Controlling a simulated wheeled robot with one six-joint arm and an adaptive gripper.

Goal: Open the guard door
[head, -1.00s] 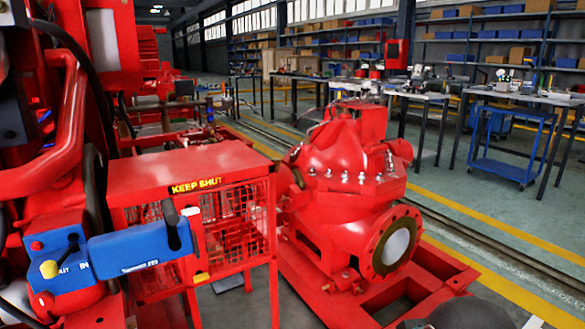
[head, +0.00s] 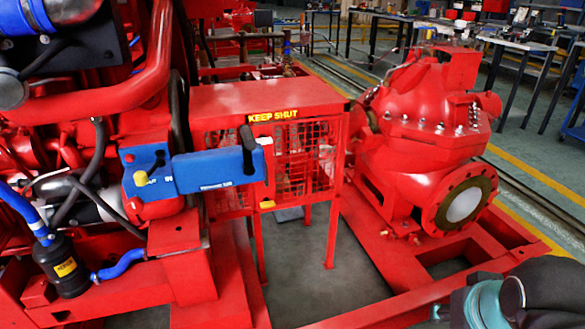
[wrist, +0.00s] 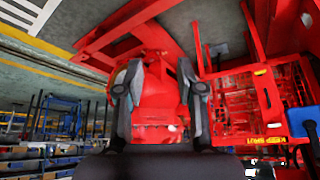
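The guard (head: 270,95) is a red box with mesh sides and a yellow "KEEP SHUT" label (head: 272,115). Its mesh door (head: 300,160) looks shut. A small yellow piece (head: 267,205) sits low on the near corner post. A black upright handle (head: 248,145) shows at the right end of a blue box (head: 205,172), in front of the guard. In the wrist view the guard's mesh (wrist: 240,100) appears upside down at the right. My gripper (wrist: 158,75) has its two fingers apart with nothing between them. It points toward the red pump, away from the guard. The fingertips are not in the head view.
The red pump (head: 415,130) with its round flange (head: 465,203) stands right of the guard. Red base rails (head: 370,315) run along the floor. The engine (head: 60,130) with hoses fills the left. Workbenches (head: 520,45) stand behind. Bare floor (head: 350,280) shows before the guard.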

